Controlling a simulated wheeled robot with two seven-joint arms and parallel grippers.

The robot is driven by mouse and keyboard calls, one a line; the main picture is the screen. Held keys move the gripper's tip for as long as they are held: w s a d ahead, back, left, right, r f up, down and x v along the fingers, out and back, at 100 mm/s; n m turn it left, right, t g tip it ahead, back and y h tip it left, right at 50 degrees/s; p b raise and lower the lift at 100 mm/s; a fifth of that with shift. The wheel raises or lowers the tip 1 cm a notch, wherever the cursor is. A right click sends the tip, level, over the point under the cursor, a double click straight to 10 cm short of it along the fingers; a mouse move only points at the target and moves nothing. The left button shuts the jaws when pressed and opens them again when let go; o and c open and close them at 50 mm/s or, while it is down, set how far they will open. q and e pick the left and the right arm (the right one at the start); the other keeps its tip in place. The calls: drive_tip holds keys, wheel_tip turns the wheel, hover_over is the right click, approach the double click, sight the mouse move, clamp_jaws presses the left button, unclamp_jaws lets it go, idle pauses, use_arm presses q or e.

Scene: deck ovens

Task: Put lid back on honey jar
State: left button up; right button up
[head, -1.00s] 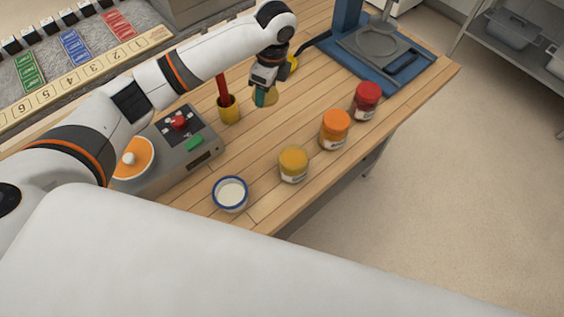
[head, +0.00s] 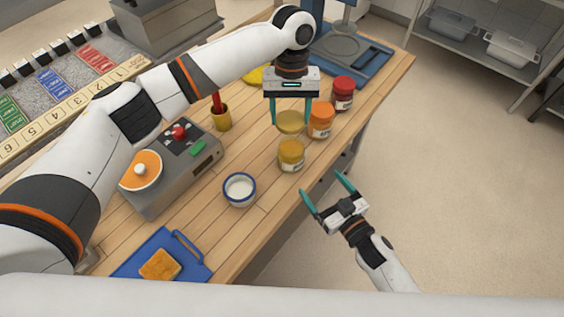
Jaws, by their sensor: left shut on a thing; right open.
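The honey jar (head: 291,157), a small jar with a yellow top face and a pale label, stands upright on the wooden table near its right edge. My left gripper (head: 289,123) points down and is shut on a round yellow lid (head: 289,121). The lid is held apart from the jar, just above and behind it in the head view. My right gripper (head: 321,184) is open and empty, off the table's right edge, with its fingers toward the jar.
An orange-lidded jar (head: 321,121) and a red jar (head: 342,94) stand close behind the honey jar. A white bowl with a blue rim (head: 239,189) stands in front. A grey machine (head: 180,170), yellow cup (head: 221,118) and blue tray (head: 190,267) are to the left.

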use_arm(q)
drive_tip(key=shift+d+n, duration=0.3)
drive_tip(key=shift+n, duration=0.1)
use_arm(e)
drive_tip(key=shift+s+a+r+n+y, duration=0.15)
drive_tip(key=shift+a+r+n+y, duration=0.25)
drive_tip(key=shift+a+r+y, duration=0.25)
drive_tip(key=shift+r, duration=0.1)
drive_tip(key=x, duration=1.2)
drive_tip(key=c, duration=1.5)
use_arm(q)
hover_over(292, 150)
drive_tip(key=shift+w+a+f, duration=0.1)
drive_tip(key=shift+w+f, duration=0.1)
drive_tip(key=shift+f, duration=1.05)
drive_tip(key=shift+w+a+f, duration=0.1)
drive_tip(key=shift+w+f, duration=0.1)
drive_tip(key=shift+f, duration=1)
use_arm(e)
drive_tip(key=shift+o, duration=0.2)
use_arm(q)
drive_tip(key=shift+f, duration=0.9)
drive_tip(key=shift+d+f, duration=0.1)
drive_tip(key=shift+f, duration=0.4)
